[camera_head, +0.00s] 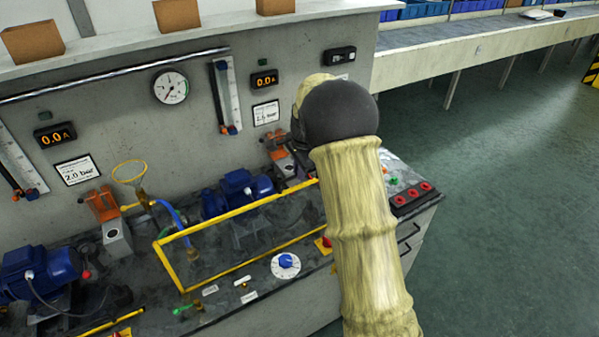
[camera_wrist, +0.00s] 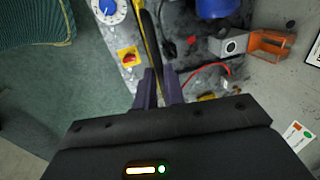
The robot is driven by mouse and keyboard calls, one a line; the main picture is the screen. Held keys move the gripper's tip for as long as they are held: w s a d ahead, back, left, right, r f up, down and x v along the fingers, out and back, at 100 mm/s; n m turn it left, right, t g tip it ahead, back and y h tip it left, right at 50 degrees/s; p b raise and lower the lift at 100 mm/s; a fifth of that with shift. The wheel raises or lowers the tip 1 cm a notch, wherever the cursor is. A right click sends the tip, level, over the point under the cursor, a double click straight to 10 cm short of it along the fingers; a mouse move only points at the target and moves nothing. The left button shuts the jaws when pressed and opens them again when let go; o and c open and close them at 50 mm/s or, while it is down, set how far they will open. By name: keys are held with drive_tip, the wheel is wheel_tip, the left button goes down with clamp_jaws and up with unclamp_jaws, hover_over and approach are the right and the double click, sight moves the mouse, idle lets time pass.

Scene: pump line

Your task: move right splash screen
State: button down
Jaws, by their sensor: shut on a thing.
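The right splash screen (camera_head: 200,233) is a clear panel in a yellow frame. It stands in front of the right blue pump (camera_head: 238,195) on the bench, and its right end is hidden behind my arm in the head view. In the wrist view my gripper (camera_wrist: 160,82) has its two purple fingers close together, shut on the screen's edge, where a dark bar and a yellow strip (camera_wrist: 153,50) run up between them. The head view hides my gripper behind my arm. The screen's exact tilt is hard to tell.
A blue dial (camera_head: 286,265) sits on the panel in front of the screen. A red knob on a yellow plate (camera_wrist: 128,57) and a red hose (camera_wrist: 205,70) are near my fingers. A red-button box (camera_head: 411,197) is at the bench's right end. Green floor is open to the right.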

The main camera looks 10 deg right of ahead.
drive_tip(key=shift+w+r, duration=0.15)
drive_tip(key=shift+r, duration=0.2)
drive_tip(key=c, duration=1.5)
unclamp_jaws()
drive_tip(key=shift+f, duration=0.1)
drive_tip(key=s+r, duration=0.1)
drive_tip(key=r, duration=0.4)
drive_tip(key=s+r+b, duration=0.1)
drive_tip(key=r, duration=0.5)
drive_tip(key=s+d+r+b, duration=0.1)
drive_tip(key=r, duration=0.5)
drive_tip(key=shift+s, duration=0.25)
